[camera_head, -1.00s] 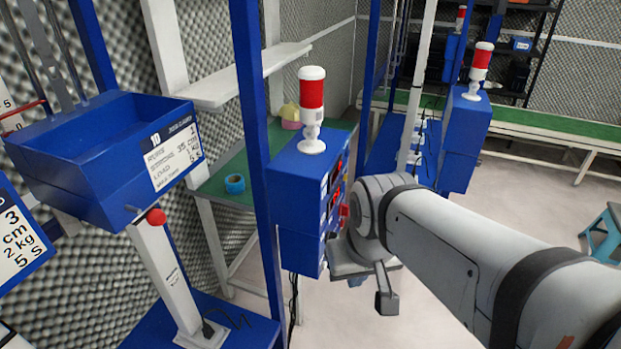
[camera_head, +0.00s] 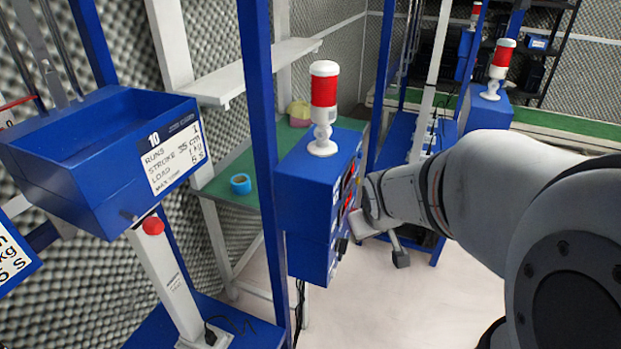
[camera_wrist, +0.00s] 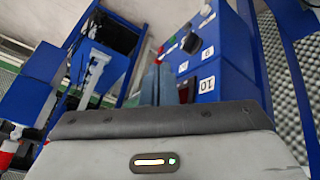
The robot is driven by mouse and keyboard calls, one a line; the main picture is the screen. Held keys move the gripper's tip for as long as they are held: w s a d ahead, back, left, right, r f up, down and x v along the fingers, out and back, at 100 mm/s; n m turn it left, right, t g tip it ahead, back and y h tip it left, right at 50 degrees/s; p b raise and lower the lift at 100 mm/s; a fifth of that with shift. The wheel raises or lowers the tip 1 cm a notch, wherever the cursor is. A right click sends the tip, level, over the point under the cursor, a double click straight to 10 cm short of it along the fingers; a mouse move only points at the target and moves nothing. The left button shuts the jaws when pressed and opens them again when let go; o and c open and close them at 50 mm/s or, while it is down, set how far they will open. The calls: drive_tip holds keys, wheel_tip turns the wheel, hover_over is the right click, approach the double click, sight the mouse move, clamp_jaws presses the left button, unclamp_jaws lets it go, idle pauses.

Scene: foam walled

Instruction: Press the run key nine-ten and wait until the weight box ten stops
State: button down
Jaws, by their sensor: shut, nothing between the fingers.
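Weight box ten (camera_head: 95,165) is the blue open-topped box at the left of the head view, with a white card marked 10. It sits above a white post with a red ball. The blue control box (camera_head: 305,195) stands right of it, topped by a red and white lamp (camera_head: 324,100). Labels 9 and 10 (camera_wrist: 207,84) show on its face in the wrist view, near a dark knob (camera_wrist: 192,42) and a green spot. I cannot tell which part is the run key. My gripper (camera_wrist: 158,68) is shut and empty close to that face; contact is unclear.
A blue upright (camera_head: 256,120) stands between weight box ten and the control box. A green table (camera_head: 225,190) with a blue tape roll (camera_head: 240,183) is behind. Another blue box with a lamp (camera_head: 502,58) stands further right. Pale floor is open below.

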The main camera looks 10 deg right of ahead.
drive_tip(key=w+d+f+n+t+y+b, duration=0.1)
drive_tip(key=w+d+f+n+t+b, duration=0.15)
drive_tip(key=w+d+f, duration=0.5)
drive_tip(key=w+d+f+n+t+y+b, duration=0.1)
drive_tip(key=w+d+f+n+t, duration=0.25)
drive_tip(key=f, duration=0.65)
wheel_tip(320, 180, down, 7)
drive_tip(key=d+t+y+b, duration=0.1)
drive_tip(key=t+y, duration=0.1)
drive_tip(key=y, duration=0.1)
drive_tip(key=shift+s+r+n+t, duration=0.2)
drive_tip(key=shift+s+n+t, duration=0.1)
drive_tip(key=shift+s+n, duration=0.1)
drive_tip(key=w+a, duration=0.5)
drive_tip(key=a, duration=0.2)
drive_tip(key=shift+a, duration=0.15)
drive_tip(key=shift+a+b, duration=0.15)
drive_tip(key=shift+b, duration=0.3)
